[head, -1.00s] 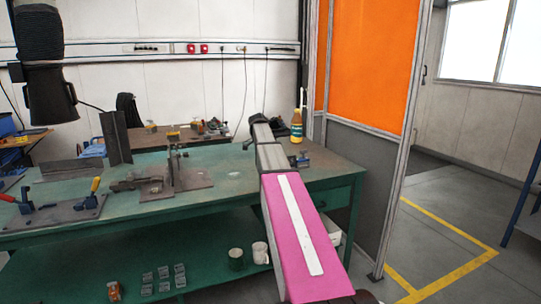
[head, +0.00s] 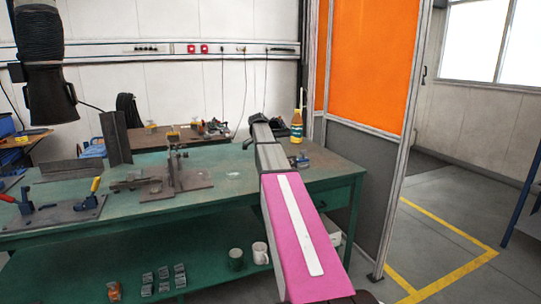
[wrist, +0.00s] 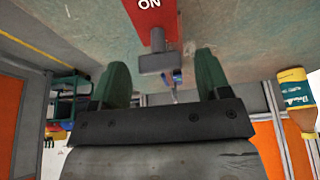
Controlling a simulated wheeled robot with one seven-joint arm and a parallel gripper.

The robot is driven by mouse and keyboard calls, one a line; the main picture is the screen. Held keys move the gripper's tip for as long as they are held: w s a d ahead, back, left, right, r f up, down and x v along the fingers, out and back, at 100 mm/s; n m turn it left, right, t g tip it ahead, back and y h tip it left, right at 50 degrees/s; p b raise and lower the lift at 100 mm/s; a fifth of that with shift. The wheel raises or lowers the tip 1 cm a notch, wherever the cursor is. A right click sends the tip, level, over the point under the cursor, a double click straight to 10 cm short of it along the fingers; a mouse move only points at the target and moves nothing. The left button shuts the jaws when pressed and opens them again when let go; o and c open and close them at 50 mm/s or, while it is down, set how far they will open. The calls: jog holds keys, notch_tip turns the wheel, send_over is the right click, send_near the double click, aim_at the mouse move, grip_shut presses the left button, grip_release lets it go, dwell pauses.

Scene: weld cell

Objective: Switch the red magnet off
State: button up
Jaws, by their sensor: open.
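The red magnet (wrist: 152,14) is at the top of the wrist view, cut off by the frame edge, with white "ON" lettering facing me. A grey block-like knob (wrist: 158,63) sticks out from its near end. My gripper (wrist: 161,66) is open, its green fingers to the left and right of the knob, with a gap on each side. I cannot tell how far the knob reaches between the fingers. In the head view my arm hides most of the gripper, and I cannot make out the magnet there.
The green workbench (head: 215,190) carries a steel fixture (head: 175,180) and a plate with toggle clamps (head: 65,212). A bottle (head: 297,127) stands right of my arm; it also shows in the wrist view (wrist: 297,95). An orange screen (head: 370,60) stands beyond the bench's right end.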

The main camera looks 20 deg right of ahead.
jog(key=v, duration=1)
jog(key=shift+r, duration=0.35)
jog(key=shift+s+a, duration=0.1)
